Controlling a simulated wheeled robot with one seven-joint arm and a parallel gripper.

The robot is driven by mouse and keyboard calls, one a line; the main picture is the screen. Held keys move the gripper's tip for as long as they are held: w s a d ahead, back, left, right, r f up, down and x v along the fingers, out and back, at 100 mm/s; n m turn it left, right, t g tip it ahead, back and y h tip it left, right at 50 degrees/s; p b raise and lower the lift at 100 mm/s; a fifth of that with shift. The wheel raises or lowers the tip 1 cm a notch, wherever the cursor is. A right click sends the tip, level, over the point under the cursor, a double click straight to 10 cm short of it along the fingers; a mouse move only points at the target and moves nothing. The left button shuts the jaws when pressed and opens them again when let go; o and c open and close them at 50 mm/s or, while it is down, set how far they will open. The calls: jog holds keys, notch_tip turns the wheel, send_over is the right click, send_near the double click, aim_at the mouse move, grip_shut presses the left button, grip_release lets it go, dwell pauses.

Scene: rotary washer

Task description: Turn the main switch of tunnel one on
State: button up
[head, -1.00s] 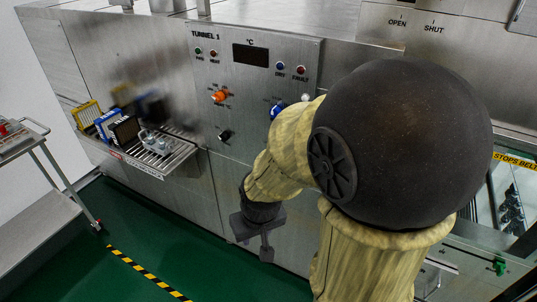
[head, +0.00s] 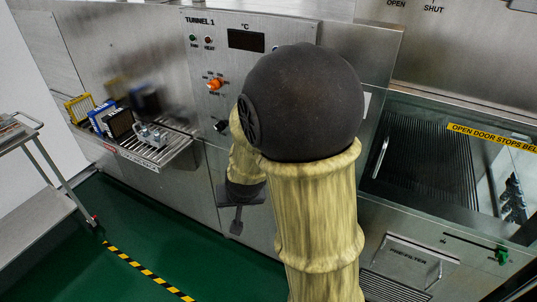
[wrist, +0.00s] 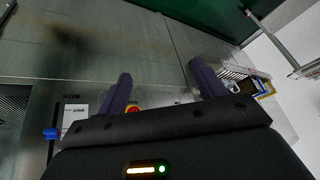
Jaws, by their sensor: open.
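The brushed-steel TUNNEL 1 panel (head: 275,27) is at the top centre of the head view. It carries an orange knob (head: 213,85) and, lower, a black knob (head: 221,125). The small labels are unreadable, so I cannot tell which control is the main switch. My arm hides the panel's lower right. My gripper (wrist: 161,78) is open and empty in the wrist view, its two dark fingers apart. A red and yellow control (wrist: 133,108) shows beside the left finger, partly hidden by the gripper body. In the head view my gripper (head: 238,222) hangs below the panel, before the lower cabinet.
A rack (head: 160,155) with coloured boxes juts out left of the panel. A trolley (head: 40,215) stands at the far left. A glass-lidded bay (head: 420,150) is at right. Green floor (head: 130,215) lies open in front. A blue handle (wrist: 51,134) shows in the wrist view.

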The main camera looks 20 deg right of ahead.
jog(key=w+d+f+m+t+h+b, duration=0.2)
jog(key=w+d+f+m+h+b, duration=0.1)
jog(key=w+h, duration=0.4)
jog(key=w+d+f+m+t+h+b, duration=0.3)
jog(key=w+d+f+m+h+b, duration=0.1)
jog(key=w+h+b, duration=0.3)
jog(key=shift+w+f+m+b, duration=0.3)
jog(key=shift+w+f+b, duration=0.25)
jog(key=shift+w, duration=0.45)
jog(key=shift+d, duration=0.1)
jog(key=p+x, duration=0.3)
jog(key=x, duration=1.4)
jog(key=shift+w+r, duration=0.2)
jog(key=shift+w, duration=0.1)
jog(key=c, duration=1)
